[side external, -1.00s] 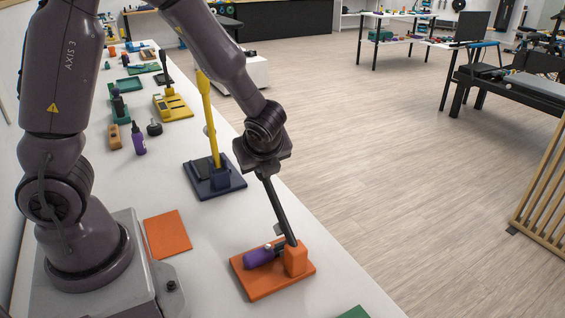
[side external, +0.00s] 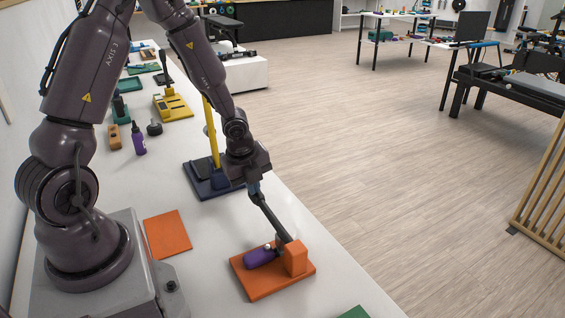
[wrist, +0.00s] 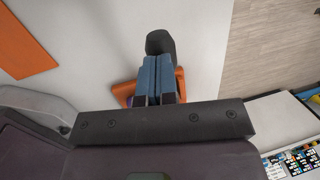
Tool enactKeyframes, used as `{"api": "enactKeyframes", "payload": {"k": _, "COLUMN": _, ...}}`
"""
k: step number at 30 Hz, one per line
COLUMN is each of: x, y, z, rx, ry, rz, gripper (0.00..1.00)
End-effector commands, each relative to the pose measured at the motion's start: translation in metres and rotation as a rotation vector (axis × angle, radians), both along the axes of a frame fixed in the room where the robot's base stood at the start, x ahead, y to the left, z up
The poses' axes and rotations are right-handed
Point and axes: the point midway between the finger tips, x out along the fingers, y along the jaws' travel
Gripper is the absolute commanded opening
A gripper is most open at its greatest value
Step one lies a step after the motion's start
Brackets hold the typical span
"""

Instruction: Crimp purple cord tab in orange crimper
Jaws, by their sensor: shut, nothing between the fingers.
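The orange crimper (side external: 294,259) stands on the table, an upright block on a flat orange base. Its black lever (side external: 269,217) leans up and to the left from the block. The purple cord tab (side external: 260,257) lies on the base beside the block, under the lever, with a small pale spot at its upper end. My gripper (side external: 254,188) is shut and empty, at the lever's upper end, apparently touching it. In the wrist view its blue fingers (wrist: 158,76) are together against the dark lever end (wrist: 160,43). They hide most of the crimper; little of the purple tab shows.
A flat orange plate (side external: 167,234) lies left of the crimper. A dark blue press with a yellow lever (side external: 212,135) stands behind my gripper. A purple bottle (side external: 138,139) and a yellow press (side external: 173,107) are farther back. The table's right edge is near the crimper.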

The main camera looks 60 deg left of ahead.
Motion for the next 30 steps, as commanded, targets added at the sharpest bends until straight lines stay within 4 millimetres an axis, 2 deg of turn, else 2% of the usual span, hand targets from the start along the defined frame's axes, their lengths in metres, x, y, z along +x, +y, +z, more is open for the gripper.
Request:
{"api": "enactKeyframes", "payload": {"k": 15, "x": 0.0, "y": 0.004, "z": -0.016, "rx": 0.001, "ry": 0.002, "rz": -0.001, "gripper": 0.0}}
{"api": "enactKeyframes", "payload": {"k": 26, "x": 0.001, "y": 0.005, "z": -0.016, "rx": 0.003, "ry": -0.003, "rz": -0.002, "gripper": 0.0}}
{"api": "enactKeyframes", "payload": {"k": 30, "x": 0.001, "y": 0.006, "z": -0.009, "rx": 0.003, "ry": -0.006, "rz": 0.001, "gripper": 0.0}}
